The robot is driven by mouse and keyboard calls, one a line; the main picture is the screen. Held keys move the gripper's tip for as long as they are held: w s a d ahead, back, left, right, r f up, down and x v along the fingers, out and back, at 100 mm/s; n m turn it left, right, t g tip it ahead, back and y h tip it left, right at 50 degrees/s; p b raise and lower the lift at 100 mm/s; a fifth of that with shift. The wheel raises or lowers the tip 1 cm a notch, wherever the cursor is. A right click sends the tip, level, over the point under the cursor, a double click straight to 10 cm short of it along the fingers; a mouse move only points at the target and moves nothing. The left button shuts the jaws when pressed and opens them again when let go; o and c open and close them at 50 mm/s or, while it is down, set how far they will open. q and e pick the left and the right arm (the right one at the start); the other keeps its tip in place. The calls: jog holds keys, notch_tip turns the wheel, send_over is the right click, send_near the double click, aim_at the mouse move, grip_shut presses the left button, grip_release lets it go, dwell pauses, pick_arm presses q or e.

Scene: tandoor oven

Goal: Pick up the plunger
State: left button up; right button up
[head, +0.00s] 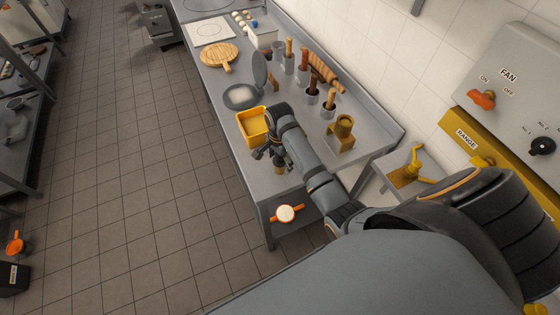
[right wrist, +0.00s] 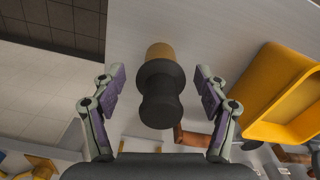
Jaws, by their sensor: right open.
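A plunger-like piece (right wrist: 160,95) with a dark, flanged knob and a yellowish-brown body is between the spread fingers of my right gripper (right wrist: 161,85) in the right wrist view. Clear space shows between it and both fingers. In the head view my right gripper (head: 268,155) is low over the front end of the steel table, and the piece (head: 280,168) is partly hidden by it. I take this piece to be the plunger; its lower end is not clear. My left gripper is not in view.
A yellow tray (head: 240,119) lies right beside the gripper. A brass-coloured press-like stand (head: 343,130) and several cups with wooden-handled tools (head: 311,88) stand farther along the table. A grey pan-like disc (head: 240,96) is behind the tray. Floor (head: 150,200) is open at left.

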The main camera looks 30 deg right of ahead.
jog(key=shift+w+f, duration=0.1)
jog(key=c, duration=1.4)
jog(key=shift+c, duration=0.2)
jog(key=shift+r, duration=0.2)
